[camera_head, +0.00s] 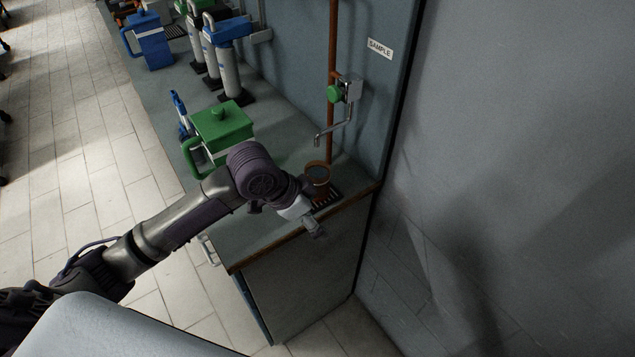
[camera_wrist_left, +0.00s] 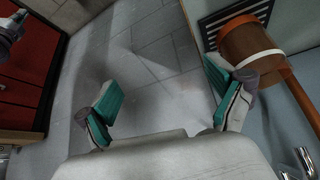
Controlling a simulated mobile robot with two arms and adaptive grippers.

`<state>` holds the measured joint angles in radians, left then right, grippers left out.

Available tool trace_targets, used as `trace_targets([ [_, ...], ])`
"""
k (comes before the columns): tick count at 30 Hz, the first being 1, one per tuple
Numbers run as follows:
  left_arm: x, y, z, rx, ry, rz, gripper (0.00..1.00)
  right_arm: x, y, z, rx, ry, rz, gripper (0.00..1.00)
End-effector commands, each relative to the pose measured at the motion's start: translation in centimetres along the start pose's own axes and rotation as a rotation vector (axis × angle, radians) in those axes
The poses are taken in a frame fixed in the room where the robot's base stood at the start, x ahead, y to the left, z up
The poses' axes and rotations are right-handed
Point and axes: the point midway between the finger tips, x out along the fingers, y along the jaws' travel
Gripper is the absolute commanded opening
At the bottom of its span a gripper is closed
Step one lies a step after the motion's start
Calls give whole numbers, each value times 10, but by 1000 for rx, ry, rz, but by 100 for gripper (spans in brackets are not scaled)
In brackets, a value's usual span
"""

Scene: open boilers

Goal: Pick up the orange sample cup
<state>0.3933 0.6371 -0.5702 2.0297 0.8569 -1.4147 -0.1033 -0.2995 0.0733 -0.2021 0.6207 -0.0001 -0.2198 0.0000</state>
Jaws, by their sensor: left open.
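The orange sample cup (camera_head: 318,174) stands on a dark slatted grate (camera_head: 327,198) near the counter's right end, below a bent metal spout. My left gripper (camera_head: 314,214) is in front of the cup, over the counter's front edge. In the left wrist view, my left gripper (camera_wrist_left: 163,80) is open, with teal-padded fingers spread and only floor tiles between them. The cup (camera_wrist_left: 243,44) is at the upper right there, outside the right-hand finger, which partly covers its lower side. Whether finger and cup touch is unclear. My right gripper is in neither view.
A green can (camera_head: 222,128) stands on the counter (camera_head: 255,232) left of the cup. A copper pipe (camera_head: 333,50) with a green knob (camera_head: 335,94) rises behind the cup. A blue can (camera_head: 150,45) stands farther back. A grey wall (camera_head: 520,130) lies right.

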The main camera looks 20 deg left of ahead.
Motion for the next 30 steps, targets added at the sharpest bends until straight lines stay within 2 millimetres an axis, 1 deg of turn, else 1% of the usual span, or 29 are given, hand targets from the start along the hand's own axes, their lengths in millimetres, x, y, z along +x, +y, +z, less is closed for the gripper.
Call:
trace_targets([
  [1,-16,-28,-11,18,-7,-18,93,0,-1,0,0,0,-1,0],
  [3,-33,-54,-20,21,-14,-16,93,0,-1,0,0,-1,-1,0],
  [6,-58,-82,-30,9,-12,-17,93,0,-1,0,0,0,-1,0],
  [9,-76,-100,-36,-8,-5,-18,93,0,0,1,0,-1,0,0],
  [12,-80,-107,-38,-18,-1,-16,93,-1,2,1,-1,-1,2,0],
  [14,-76,-108,-39,-20,-1,-14,93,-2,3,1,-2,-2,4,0],
  [21,-30,-108,-40,-21,0,-12,93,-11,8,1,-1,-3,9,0],
  [24,-13,-109,-39,-20,0,-13,93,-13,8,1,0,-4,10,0],
  [27,-3,-109,-39,-20,1,-15,93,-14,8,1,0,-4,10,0],
  [30,2,-110,-39,-18,0,-15,93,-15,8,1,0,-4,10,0],
])
